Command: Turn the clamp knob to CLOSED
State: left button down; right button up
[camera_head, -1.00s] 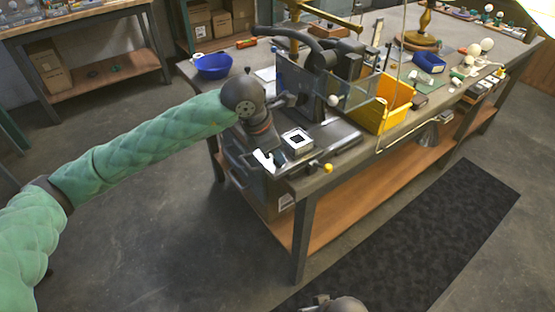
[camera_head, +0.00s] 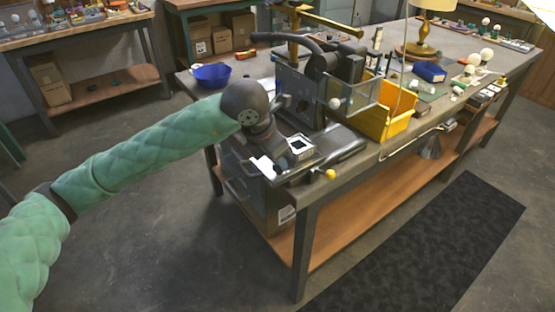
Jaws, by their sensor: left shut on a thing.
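My left gripper (camera_head: 276,166) is at the near left corner of the workbench, below my dark wrist, beside the dark fixture. It is shut on a small part there, which I take to be the clamp knob; wrist and fingers hide it, so its setting cannot be read. A short bar with a yellow ball (camera_head: 330,174) sticks out to the right of the gripper at the bench edge. A black-and-white square plate (camera_head: 301,147) lies just beside the gripper. My right gripper is not in view.
The fixture's clear shield (camera_head: 362,97) and a yellow bin (camera_head: 399,122) stand right of the gripper. A blue bowl (camera_head: 212,75) sits at the bench's far left, a brass lamp (camera_head: 421,50) farther back. The floor by the dark mat (camera_head: 430,245) is clear.

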pick_arm(q)
jog(key=c, duration=1.4)
grip_release()
jog(key=shift+c, duration=0.2)
